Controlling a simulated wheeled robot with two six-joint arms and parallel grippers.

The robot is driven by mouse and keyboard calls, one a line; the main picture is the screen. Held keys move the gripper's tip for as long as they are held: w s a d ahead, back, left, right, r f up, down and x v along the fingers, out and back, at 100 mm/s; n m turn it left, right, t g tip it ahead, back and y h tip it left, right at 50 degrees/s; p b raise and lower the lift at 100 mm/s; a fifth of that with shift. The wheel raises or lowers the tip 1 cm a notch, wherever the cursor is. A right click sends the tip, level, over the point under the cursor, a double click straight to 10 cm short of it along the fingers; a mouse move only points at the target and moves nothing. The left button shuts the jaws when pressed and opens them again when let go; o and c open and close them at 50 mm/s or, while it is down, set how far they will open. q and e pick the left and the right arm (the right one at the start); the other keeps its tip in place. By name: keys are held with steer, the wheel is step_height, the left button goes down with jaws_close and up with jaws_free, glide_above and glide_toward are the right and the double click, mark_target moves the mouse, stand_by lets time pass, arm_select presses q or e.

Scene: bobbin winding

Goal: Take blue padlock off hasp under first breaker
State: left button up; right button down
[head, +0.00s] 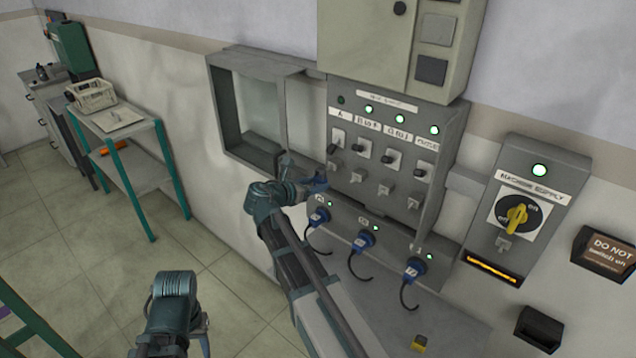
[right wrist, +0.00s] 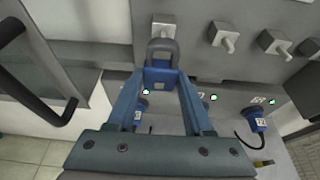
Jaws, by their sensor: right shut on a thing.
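The blue padlock (right wrist: 160,78) is between the fingers of my right gripper (right wrist: 160,85), which is shut on its body. Its grey shackle (right wrist: 163,48) points up, close below the first hasp (right wrist: 163,25); I cannot tell whether it still passes through. In the head view my right gripper (head: 316,183) is at the lower left of the breaker panel, with a bit of blue showing at its tip. The first breaker (head: 338,137) is at the panel's left, above it. My left arm shows low in the head view; its fingers are unclear.
Several breakers and hasps continue to the right on the panel (head: 448,150). Below hang blue plugs (head: 365,241) with dark cables. An open grey cabinet (head: 215,100) stands left of the panel. A rotary switch box (head: 545,175) is at right. A small yellow item (head: 419,342) lies below.

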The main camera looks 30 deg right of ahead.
steer(key=shift+s+a, duration=0.35)
steer(key=shift+a, duration=0.5)
